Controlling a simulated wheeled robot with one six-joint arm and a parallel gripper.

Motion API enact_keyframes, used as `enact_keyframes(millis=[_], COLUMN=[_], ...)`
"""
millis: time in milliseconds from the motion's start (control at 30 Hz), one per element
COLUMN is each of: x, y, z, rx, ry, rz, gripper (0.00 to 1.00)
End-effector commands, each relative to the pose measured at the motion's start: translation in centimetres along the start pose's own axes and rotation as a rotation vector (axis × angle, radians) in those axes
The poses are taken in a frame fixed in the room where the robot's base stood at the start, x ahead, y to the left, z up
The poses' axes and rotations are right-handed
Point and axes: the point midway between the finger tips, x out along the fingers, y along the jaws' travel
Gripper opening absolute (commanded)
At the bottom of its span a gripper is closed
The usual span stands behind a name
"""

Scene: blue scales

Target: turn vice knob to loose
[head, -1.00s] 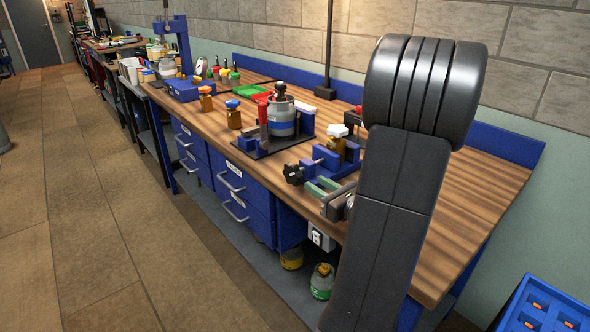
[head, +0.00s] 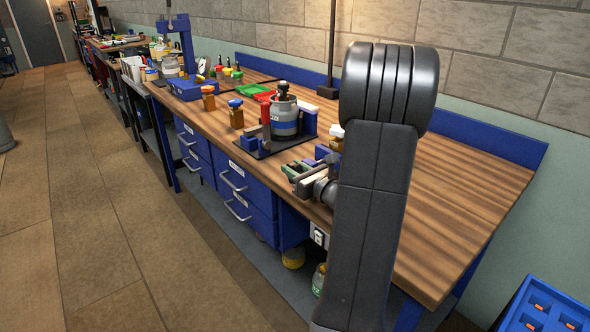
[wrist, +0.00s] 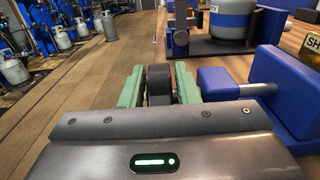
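The vice (head: 325,153) is blue and stands near the front edge of the workbench, partly hidden behind my arm in the head view. In the wrist view its blue body (wrist: 285,92) is to the right of my fingers. Its black knob (wrist: 159,82) shows between my two green fingers in the wrist view; in the head view my gripper hides it. My gripper (wrist: 159,90) has one finger on each side of the knob. The fingers look apart with narrow gaps beside the knob, and I see no clear grip on it.
A grey and blue canister (head: 284,118) stands on a black plate (head: 262,150) left of the vice. Amber bottles with orange (head: 208,97) and blue (head: 236,114) caps stand farther left. The right part of the wooden bench top (head: 460,190) is clear.

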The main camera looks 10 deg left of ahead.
Motion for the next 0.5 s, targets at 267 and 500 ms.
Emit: enact_keyframes(millis=[267, 500], x=[-0.03, 0.03], y=[0.01, 0.02], z=[0.02, 0.36], rx=[0.000, -0.001], ry=[0.001, 0.039], rz=[0.000, 0.001], gripper=[0.00, 0.00])
